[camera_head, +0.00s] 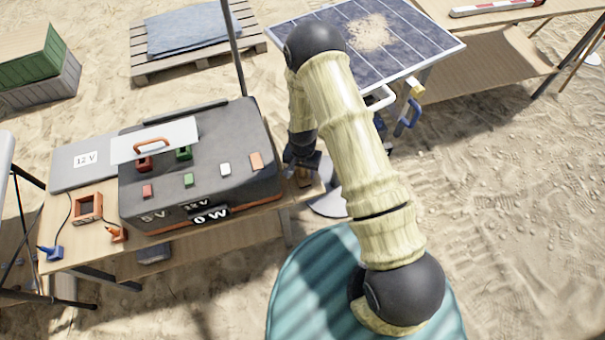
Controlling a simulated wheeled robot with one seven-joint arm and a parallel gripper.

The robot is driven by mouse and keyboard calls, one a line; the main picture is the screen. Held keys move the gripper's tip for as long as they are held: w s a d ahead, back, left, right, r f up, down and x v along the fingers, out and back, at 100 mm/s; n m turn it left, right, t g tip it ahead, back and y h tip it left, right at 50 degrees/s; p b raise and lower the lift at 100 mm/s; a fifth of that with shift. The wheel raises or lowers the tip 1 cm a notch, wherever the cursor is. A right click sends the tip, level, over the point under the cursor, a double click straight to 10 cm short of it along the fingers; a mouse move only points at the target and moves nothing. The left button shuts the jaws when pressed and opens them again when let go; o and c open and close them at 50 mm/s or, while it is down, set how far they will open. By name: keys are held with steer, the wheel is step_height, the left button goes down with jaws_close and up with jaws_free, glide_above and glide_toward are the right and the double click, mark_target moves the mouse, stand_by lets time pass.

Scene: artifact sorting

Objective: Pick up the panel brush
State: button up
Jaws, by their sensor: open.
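My gripper (301,162) is a dark shape at the right end of the wooden workbench (265,228), low beside the grey case. It is open, and its fingers are small and partly hidden by my arm. A small brown object (304,178) shows just below the fingers at the bench's right end. It may be the panel brush, but it is mostly covered and I cannot tell its shape or whether the fingers touch it. The solar panel (425,50) has a patch of sand on it and stands behind my arm.
A grey case (253,135) with coloured sockets fills much of the bench. A white plate with an orange handle (152,144) lies on it. A thin dark pole (233,50) rises behind. A yellow and blue fitting (413,112) hangs at the panel's edge. Open sand lies right.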

stand_by(0.3)
jaws_close()
step_height(320, 180, up, 10)
steer(key=shift+r+b, duration=0.1)
steer(key=shift+b, duration=0.25)
stand_by(0.4)
steer(key=shift+w+d, duration=0.1)
stand_by(0.5)
